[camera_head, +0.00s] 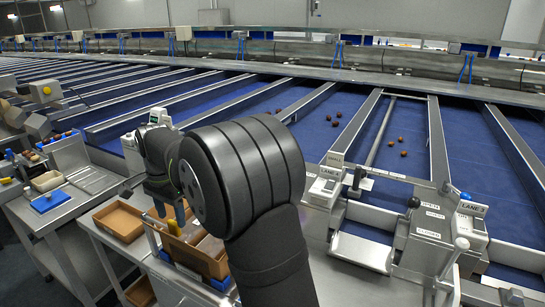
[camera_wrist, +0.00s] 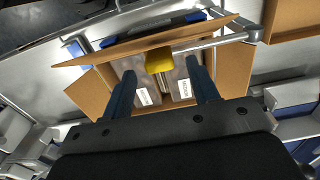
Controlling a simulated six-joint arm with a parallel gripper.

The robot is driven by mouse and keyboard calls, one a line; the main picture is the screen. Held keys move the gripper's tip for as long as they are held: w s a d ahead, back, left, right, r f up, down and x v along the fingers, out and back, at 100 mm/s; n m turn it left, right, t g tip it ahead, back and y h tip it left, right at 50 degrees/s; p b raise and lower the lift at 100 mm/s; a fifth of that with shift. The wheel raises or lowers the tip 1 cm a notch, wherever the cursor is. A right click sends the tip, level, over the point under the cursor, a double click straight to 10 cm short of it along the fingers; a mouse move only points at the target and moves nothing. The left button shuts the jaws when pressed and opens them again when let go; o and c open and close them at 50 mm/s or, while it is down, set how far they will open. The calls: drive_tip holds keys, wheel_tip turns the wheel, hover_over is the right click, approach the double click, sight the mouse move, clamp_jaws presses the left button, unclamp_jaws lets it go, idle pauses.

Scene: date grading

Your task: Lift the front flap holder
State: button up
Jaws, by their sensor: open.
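The flap holder is a metal rod (camera_wrist: 215,42) with a yellow grip (camera_wrist: 158,60) at its end, reaching across an open cardboard box (camera_wrist: 88,92) in the wrist view. A long flap (camera_wrist: 140,43) of the box lies alongside the rod. My gripper (camera_wrist: 161,68) is open, its two dark fingers on either side of the yellow grip with gaps left and right. Whether the fingertips are level with the grip in depth is unclear. In the head view the yellow grip (camera_head: 172,227) shows at the box (camera_head: 213,263), below my gripper; my arm hides part of this area.
Inside the box lie labelled, clear-looking packs (camera_wrist: 186,84). Another cardboard box (camera_head: 121,221) stands to the left on the metal bench. A lane station with levers (camera_head: 432,222) stands at right. Blue conveyor lanes (camera_head: 340,105) with a few dates run behind.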

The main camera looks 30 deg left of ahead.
wheel_tip(320, 180, up, 15)
drive_tip(key=w+d+f+m, duration=0.2)
drive_tip(key=w+d+m, duration=0.1)
drive_tip(key=w+d, duration=1.5)
drive_tip(key=shift+w+d+f+h, duration=0.15)
drive_tip(key=shift+w+d+h, duration=0.25)
drive_tip(key=shift+d, duration=0.6)
drive_tip(key=shift+s+a, duration=0.1)
drive_tip(key=s+a+r+n, duration=0.1)
drive_tip(key=s+a+n, duration=0.1)
drive_tip(key=s+a, duration=1.1)
drive_tip(key=shift+a+r+y, duration=0.3)
drive_tip(key=shift+a+r, duration=0.05)
drive_tip(key=shift+a, duration=1.05)
drive_tip(key=shift+d, duration=0.1)
